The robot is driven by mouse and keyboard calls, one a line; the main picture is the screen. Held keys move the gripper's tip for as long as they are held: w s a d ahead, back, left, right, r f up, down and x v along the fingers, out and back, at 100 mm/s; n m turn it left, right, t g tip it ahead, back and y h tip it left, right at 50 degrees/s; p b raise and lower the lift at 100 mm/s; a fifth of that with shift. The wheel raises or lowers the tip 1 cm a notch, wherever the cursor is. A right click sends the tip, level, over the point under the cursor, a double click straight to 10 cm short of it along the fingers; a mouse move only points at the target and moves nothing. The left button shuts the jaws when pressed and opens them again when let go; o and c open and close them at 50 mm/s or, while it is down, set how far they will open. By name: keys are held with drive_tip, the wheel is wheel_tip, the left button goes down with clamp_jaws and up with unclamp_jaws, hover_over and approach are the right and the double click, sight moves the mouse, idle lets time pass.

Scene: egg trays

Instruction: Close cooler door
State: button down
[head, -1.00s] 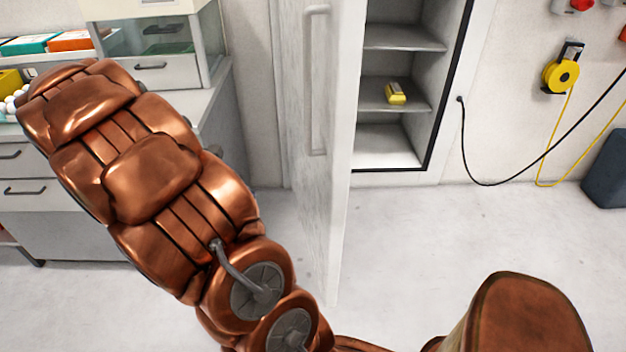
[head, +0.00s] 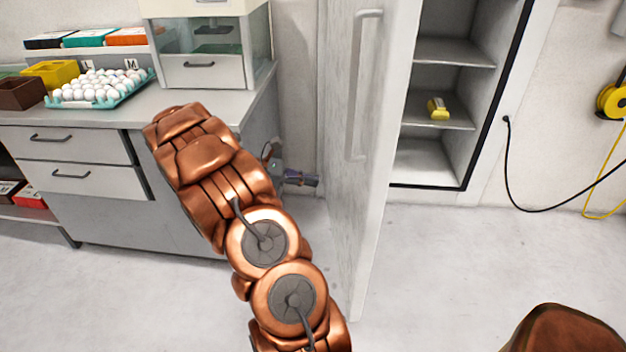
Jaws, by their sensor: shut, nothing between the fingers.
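The white cooler door (head: 378,170) stands wide open, edge toward me, in the middle of the head view. Its long vertical handle (head: 356,85) is on the left-hand face. The cooler (head: 440,155) is open to the right of the door, and its grey shelves show. My gripper (head: 312,181) is small and partly hidden behind my copper arm. It is shut and empty, low on the left of the door, with its tip pointing right toward the door's handle-side face. It appears apart from the door, though the exact gap is hard to judge.
A grey counter (head: 190,95) with drawers stands at the left, close to my arm. It carries a teal egg tray (head: 128,92) and a yellow bin (head: 48,72). A yellow object (head: 437,108) lies on a cooler shelf.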

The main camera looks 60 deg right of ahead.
approach(360, 186)
drive_tip(key=x, duration=0.5)
drive_tip(key=shift+s+a, duration=0.15)
drive_tip(key=shift+s, duration=0.1)
drive_tip(key=shift+s+d, duration=0.45)
drive_tip(key=shift+s, duration=0.15)
